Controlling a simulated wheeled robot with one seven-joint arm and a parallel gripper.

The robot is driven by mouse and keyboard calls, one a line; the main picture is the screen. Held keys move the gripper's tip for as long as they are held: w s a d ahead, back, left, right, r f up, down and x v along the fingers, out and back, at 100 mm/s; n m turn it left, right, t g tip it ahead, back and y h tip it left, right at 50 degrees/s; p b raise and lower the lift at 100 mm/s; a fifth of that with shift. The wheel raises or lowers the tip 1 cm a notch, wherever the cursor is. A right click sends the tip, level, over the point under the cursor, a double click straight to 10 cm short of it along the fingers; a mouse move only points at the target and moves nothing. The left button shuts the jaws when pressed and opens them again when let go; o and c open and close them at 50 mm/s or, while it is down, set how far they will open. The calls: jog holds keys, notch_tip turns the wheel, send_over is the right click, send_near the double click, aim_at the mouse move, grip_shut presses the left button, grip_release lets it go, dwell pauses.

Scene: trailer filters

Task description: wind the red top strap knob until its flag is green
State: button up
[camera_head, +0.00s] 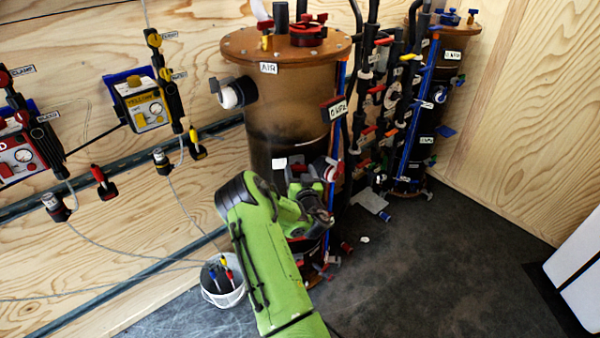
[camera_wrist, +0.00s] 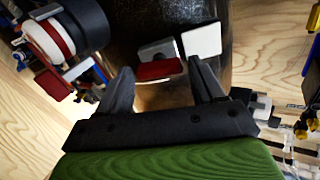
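The tall brown filter tank (camera_head: 290,110) stands in the middle of the head view. A small red and white fitting (camera_head: 331,170) on its right side may be the top strap knob; my arm partly hides this area. In the wrist view, a white wheel with a red band (camera_wrist: 48,38) is at upper left, with a red block (camera_wrist: 53,85) below it. A red plate (camera_wrist: 160,70), perhaps the flag, shows against the tank beyond my fingers. No green flag shows. My gripper (camera_wrist: 161,67) is open, its fingers apart with nothing held between them. It also shows, dark, beside the tank (camera_head: 316,208).
A second tank (camera_head: 430,110) and a bank of pipes with red and blue valves stand behind on the right. A white bucket (camera_head: 224,290) is on the floor left of my arm. Gauge boxes hang on the wooden wall at left.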

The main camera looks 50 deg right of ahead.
jog(key=c, duration=0.7)
jog(key=shift+n, duration=0.4)
jog(key=shift+n, duration=2.5)
jog(key=o, duration=1)
jog(key=shift+a, duration=0.1)
